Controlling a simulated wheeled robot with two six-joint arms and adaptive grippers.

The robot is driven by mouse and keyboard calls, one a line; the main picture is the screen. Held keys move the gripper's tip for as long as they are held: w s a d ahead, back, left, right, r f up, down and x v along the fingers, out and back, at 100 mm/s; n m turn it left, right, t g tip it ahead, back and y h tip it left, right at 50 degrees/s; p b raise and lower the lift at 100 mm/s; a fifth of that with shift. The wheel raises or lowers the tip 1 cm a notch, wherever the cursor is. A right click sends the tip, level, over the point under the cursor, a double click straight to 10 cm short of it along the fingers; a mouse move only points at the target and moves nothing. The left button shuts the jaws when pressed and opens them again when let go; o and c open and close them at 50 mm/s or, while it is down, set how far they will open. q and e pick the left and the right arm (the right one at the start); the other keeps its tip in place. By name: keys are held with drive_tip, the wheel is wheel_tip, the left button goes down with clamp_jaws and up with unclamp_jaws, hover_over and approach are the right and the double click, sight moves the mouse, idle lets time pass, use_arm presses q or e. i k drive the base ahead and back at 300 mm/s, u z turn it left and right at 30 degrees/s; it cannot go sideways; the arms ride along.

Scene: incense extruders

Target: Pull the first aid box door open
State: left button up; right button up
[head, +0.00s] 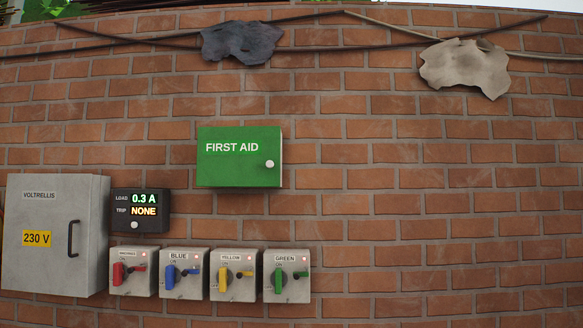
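The first aid box (240,170) is a green box with white "FIRST AID" lettering, mounted on the brick wall near the middle of the head view. Its green front door looks shut. A round, pale knob (270,164) sits near the right edge of the door. Neither of my grippers shows in the head view, and nothing touches the box or the knob.
A grey electrical cabinet (45,265) with a dark handle (73,239) is at the lower left. Beside it are a load display (140,222) and several colored switch boxes (238,288) below the first aid box. The brick wall (450,210) to the right is clear.

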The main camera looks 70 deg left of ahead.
sight(243, 155)
drive_tip(key=u, duration=0.4)
drive_tip(key=i, duration=0.95)
drive_tip(key=u, duration=0.7)
